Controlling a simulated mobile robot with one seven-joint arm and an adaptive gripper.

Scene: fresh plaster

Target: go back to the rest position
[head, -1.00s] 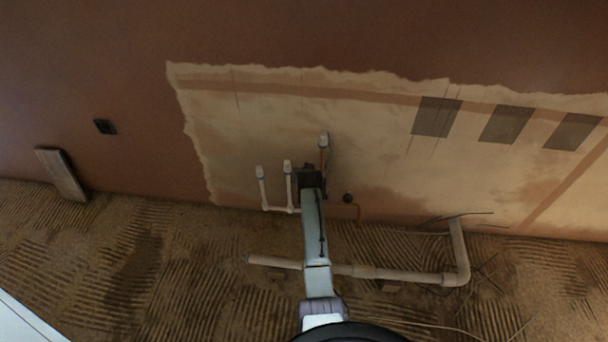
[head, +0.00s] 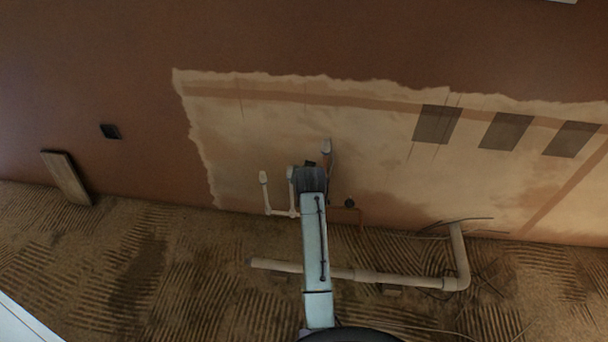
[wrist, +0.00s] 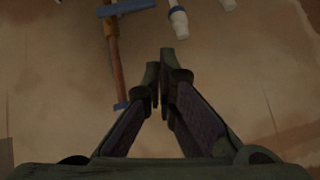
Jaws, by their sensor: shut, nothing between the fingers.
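My gripper (wrist: 159,82) shows in the wrist view with its two dark fingers brought together at the tips and nothing between them. Behind it is pale, patchy plaster. In the head view my arm reaches up from the bottom middle toward the wall, and the gripper itself is mostly hidden behind the arm's end. A copper-coloured pipe (wrist: 115,62) with blue parts stands above left of the fingertips in the wrist view. A white pipe end (wrist: 178,22) with a blue band is above right. The fingers appear apart from both.
White upright pipes (head: 265,190) stand by the wall beside my arm. A beige pipe (head: 400,277) runs low across the ridged floor (head: 150,270). A board (head: 67,178) leans at the left. Dark grey patches (head: 506,131) and a black box (head: 110,131) are on the wall.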

